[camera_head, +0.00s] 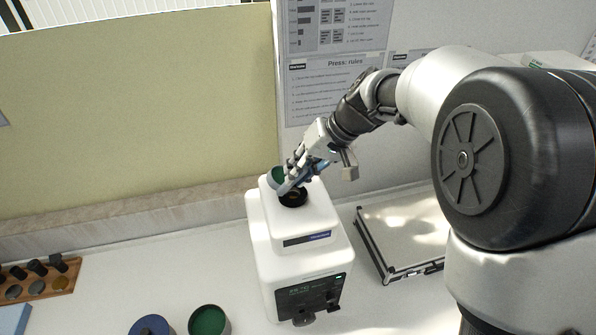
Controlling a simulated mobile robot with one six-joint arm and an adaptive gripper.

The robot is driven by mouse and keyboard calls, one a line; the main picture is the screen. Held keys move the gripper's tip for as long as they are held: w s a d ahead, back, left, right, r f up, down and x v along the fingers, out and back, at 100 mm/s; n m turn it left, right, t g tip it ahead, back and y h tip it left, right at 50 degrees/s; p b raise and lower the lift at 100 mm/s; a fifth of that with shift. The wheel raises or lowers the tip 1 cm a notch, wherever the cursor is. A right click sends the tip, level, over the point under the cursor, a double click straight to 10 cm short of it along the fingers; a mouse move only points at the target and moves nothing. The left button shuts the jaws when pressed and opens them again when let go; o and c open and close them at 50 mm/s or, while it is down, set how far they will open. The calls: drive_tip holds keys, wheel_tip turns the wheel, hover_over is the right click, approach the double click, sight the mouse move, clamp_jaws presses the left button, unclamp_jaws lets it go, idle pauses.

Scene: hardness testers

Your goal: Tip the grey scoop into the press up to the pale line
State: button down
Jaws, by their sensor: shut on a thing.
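The press (318,226) is a white machine standing upright on the bench, with a round black opening (293,198) in its top and a dark display on its front. My gripper (302,172) is above the press, shut on the grey scoop (285,184). The scoop is tilted, its bowl at the left edge of the opening, with green material showing in it. The inside of the opening is dark. I cannot make out the pale line or the fill level.
A pot of green material (208,321) and a blue-lidded pot (151,326) stand at the front. A wooden rack (66,279) holds dark pieces at left. A shallow tray-like case (372,243) lies right of the press. A wall with rule sheets (334,92) stands behind.

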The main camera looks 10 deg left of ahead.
drive_tip(key=shift+d+f+y+b, duration=0.45)
drive_tip(key=shift+y+b, duration=0.35)
drive_tip(key=shift+b, duration=1.95)
drive_tip(key=shift+d+f+y+b, duration=0.35)
drive_tip(key=shift+y+b, duration=0.45)
drive_tip(key=shift+b, duration=1.9)
idle(2.5)
